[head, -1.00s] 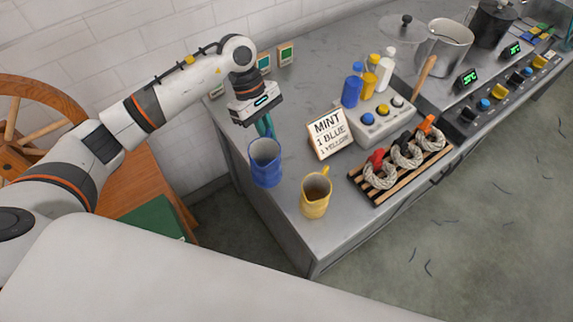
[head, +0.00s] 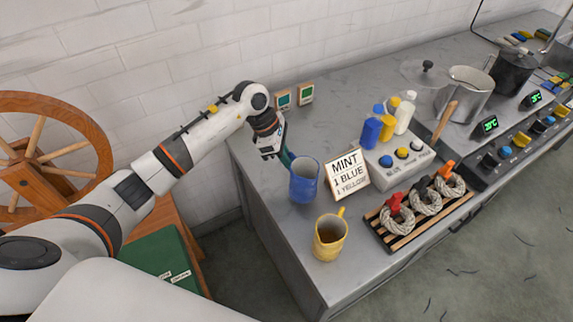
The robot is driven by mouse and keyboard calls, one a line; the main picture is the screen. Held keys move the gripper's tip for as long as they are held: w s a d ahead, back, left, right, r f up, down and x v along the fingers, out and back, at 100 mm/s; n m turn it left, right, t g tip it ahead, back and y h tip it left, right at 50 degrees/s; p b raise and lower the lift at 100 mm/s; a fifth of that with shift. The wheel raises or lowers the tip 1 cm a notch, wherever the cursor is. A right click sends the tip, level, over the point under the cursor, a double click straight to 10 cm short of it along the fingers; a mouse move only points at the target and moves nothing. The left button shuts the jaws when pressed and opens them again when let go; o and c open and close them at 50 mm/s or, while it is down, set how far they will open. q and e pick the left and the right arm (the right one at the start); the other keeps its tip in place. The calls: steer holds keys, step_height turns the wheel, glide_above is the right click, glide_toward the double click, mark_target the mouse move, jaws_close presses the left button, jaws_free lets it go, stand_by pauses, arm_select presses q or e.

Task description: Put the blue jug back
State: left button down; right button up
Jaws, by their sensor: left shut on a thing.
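The blue jug (head: 304,182) is upright at the left end of the grey counter, behind the yellow jug. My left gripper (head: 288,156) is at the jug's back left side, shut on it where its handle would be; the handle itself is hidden. I cannot tell whether the jug's base touches the counter. The yellow jug (head: 329,240) stands nearer the front edge with dark liquid in it. My right gripper is not in view.
A sign reading MINT 1 BLUE 1 YELLOW (head: 347,175) stands close right of the blue jug. A wooden rack (head: 400,239) holds wool skeins. A grey button box (head: 400,160) with bottles stands behind.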

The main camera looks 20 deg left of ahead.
arm_select(q)
step_height(320, 180, down, 3)
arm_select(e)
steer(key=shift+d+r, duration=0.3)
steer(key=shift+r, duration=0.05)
arm_select(q)
steer(key=shift+f, duration=0.1)
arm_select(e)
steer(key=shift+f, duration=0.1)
arm_select(q)
steer(key=shift+f, duration=0.15)
steer(key=c, duration=1.5)
jaws_free()
